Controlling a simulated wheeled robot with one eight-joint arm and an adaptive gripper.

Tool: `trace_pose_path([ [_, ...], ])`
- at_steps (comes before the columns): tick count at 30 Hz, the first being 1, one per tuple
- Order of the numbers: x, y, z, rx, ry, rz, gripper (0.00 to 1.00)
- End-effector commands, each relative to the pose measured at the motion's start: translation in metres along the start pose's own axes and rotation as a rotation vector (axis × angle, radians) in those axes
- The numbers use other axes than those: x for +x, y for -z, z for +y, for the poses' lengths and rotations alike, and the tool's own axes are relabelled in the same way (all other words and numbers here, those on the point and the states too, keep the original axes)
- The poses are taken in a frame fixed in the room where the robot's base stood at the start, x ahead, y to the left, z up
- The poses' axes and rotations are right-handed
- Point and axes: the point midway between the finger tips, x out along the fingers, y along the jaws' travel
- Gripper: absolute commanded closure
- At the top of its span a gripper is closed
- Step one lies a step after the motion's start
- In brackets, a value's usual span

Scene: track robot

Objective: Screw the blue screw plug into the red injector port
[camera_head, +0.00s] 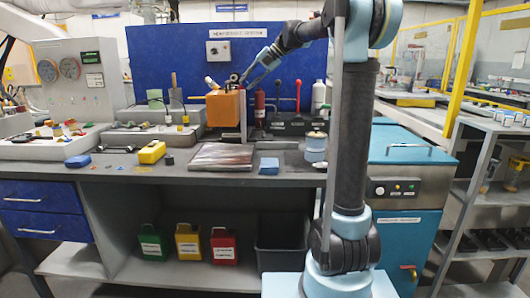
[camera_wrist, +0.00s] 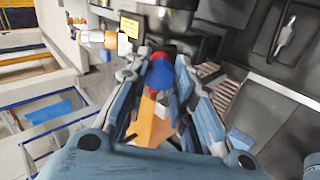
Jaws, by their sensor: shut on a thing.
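The blue screw plug (camera_wrist: 159,76) is between the two fingers of my gripper (camera_wrist: 160,72) in the wrist view, and the fingers are shut on it. Red of the injector port (camera_wrist: 184,84) shows right behind and beside the plug; I cannot tell whether the threads are engaged. An orange box (camera_wrist: 154,124) lies beyond the fingers. In the head view my gripper (camera_head: 242,82) is at the top of the orange box (camera_head: 223,108) on the bench, and the plug and port are too small to make out there.
A blue panel rises behind.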

Motion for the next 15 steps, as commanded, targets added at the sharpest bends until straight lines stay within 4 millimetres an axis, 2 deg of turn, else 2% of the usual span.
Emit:
trace_pose_path([
  [15,0.0005,0.0000,0.0001,0.538,0.000,0.002,1.00],
])
